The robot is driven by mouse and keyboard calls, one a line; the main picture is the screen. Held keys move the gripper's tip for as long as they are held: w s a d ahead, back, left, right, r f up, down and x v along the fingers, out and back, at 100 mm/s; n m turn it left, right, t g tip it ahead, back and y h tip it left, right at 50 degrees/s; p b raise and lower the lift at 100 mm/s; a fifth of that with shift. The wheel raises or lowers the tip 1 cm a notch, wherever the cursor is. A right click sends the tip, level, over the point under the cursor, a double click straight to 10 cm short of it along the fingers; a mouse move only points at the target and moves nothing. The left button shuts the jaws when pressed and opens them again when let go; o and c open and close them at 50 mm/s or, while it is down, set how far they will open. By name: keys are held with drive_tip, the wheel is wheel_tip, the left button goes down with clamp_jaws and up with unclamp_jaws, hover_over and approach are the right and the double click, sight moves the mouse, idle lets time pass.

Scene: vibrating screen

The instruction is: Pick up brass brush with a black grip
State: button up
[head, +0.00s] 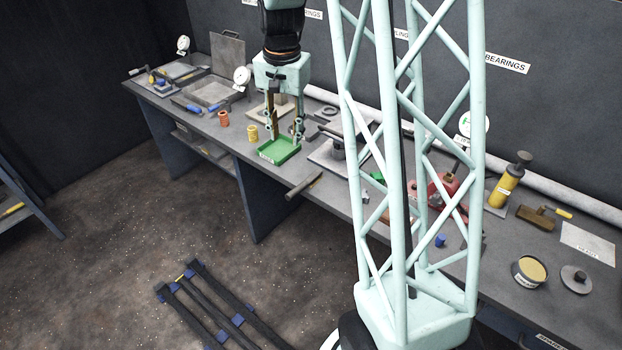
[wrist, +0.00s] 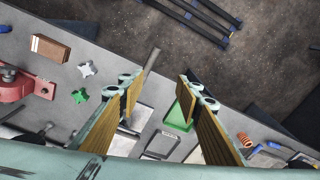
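I cannot pick out with certainty a brass brush with a black grip. A dark rod-like piece (head: 303,186) with a tan part lies across the bench's front edge, and may be it; it also shows in the wrist view as a grey-brown bar (wrist: 152,60) just beyond the left fingertip. My gripper (head: 284,137) hangs over the bench above a green tray (head: 279,152), fingers pointing down. In the wrist view my gripper (wrist: 160,80) has its two fingers wide apart with nothing between them. The green tray (wrist: 180,110) shows below, partly hidden by the right finger.
A red vise-like tool (head: 440,190), yellow cylinder (head: 506,188) and brown block with yellow handle (head: 540,216) are farther right. A black frame (head: 215,310) lies on the floor.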

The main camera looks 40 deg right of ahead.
drive_tip(key=w+d+f+m+g+p, duration=0.1)
drive_tip(key=d+f+m+p, duration=0.2)
drive_tip(key=d+f, duration=0.8)
wheel_tip(320, 180, down, 2)
drive_tip(key=shift+w+f+m, duration=0.1)
drive_tip(key=shift+w+m, duration=0.05)
drive_tip(key=shift+m, duration=0.25)
drive_tip(key=shift+f, duration=0.1)
drive_tip(key=p, duration=0.1)
hover_over(312, 177)
drive_tip(key=shift+w+a+f, duration=0.1)
drive_tip(key=shift+a+f, duration=0.05)
drive_tip(key=shift+f, duration=1.9)
drive_tip(key=shift+a+f, duration=0.1)
drive_tip(key=shift+f, duration=1.95)
drive_tip(key=shift+f, duration=0.1)
drive_tip(key=shift+d+f+p, duration=0.15)
drive_tip(key=shift+f+p, duration=0.2)
drive_tip(key=shift+f, duration=0.4)
drive_tip(key=shift+d+f+p, duration=0.1)
drive_tip(key=shift+f+p, duration=0.25)
drive_tip(key=shift+f, duration=1.45)
drive_tip(key=shift+c, duration=0.7)
